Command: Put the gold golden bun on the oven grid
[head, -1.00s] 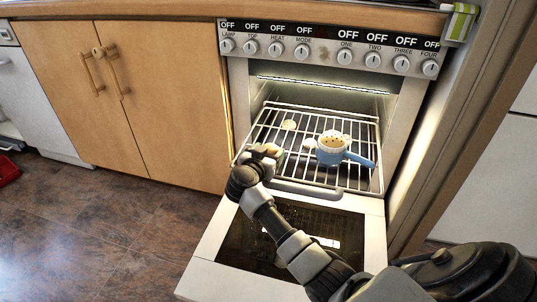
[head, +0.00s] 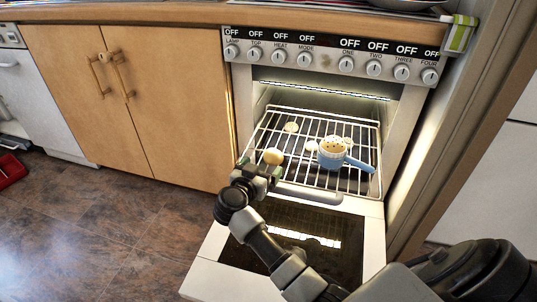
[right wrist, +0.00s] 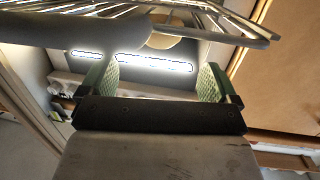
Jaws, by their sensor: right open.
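The golden bun (head: 273,156) rests on the front left part of the wire oven grid (head: 300,179) in the head view. The grid is pulled out over the lowered oven door. My right gripper (head: 258,171) is just in front of the bun and a little below it, open and apart from it. In the right wrist view my right gripper (right wrist: 158,85) has its two green-padded fingers wide apart with nothing between them. A tan rounded shape, probably the bun, shows beyond the grid bars at the top. My left gripper is not in view.
A blue pot (head: 332,153) stands on the right of the grid, its handle pointing right. A pale round piece (head: 291,127) lies further back, with others near the pot. The lowered oven door (head: 228,262) is below my arm. Closed wooden cupboards (head: 170,100) stand left.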

